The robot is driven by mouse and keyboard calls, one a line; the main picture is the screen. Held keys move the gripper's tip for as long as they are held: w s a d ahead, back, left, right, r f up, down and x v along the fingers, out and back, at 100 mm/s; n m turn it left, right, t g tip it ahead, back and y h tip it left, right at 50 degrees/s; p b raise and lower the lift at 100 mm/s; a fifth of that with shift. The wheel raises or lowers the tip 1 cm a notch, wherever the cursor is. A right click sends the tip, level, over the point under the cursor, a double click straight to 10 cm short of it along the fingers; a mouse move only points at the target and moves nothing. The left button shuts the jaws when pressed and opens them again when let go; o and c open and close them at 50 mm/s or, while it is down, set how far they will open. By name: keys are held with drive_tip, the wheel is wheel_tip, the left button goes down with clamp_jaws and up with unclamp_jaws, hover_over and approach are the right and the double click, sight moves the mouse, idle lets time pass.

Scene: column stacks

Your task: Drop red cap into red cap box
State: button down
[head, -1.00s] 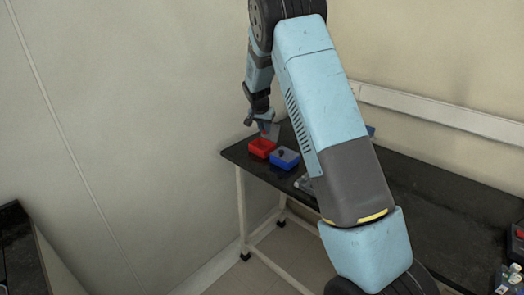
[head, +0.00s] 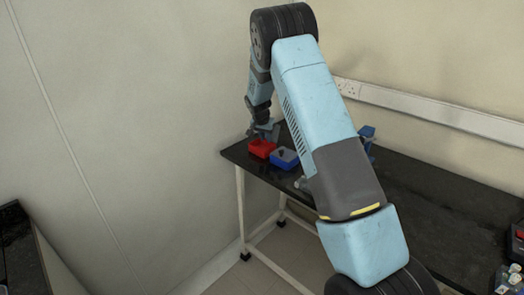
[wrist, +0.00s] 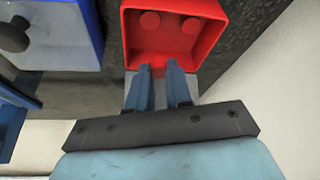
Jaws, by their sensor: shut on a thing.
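The red cap box (head: 262,148) stands on the black bench near its left end. It also shows at the top of the wrist view (wrist: 213,42), with two round red shapes (wrist: 149,20) inside. My gripper (head: 266,135) is just behind the box in the head view. In the wrist view my gripper (wrist: 161,71) points at the near edge of the box. The fingers are a little apart, shut on what looks like a red cap, which I cannot tell apart from the red box behind it.
A blue box (head: 284,159) stands right of the red box, with a black round object (wrist: 13,35) in it. A black bench (head: 440,200) runs right along the wall. A blue object (head: 367,133) stands behind my arm.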

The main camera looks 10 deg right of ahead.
drive_tip(key=shift+f, duration=0.4)
drive_tip(key=c, duration=1)
unclamp_jaws()
drive_tip(key=shift+o, duration=0.2)
drive_tip(key=shift+r, duration=0.15)
drive_tip(key=v, duration=1.3)
drive_tip(key=shift+s, duration=0.15)
drive_tip(key=shift+r, duration=0.25)
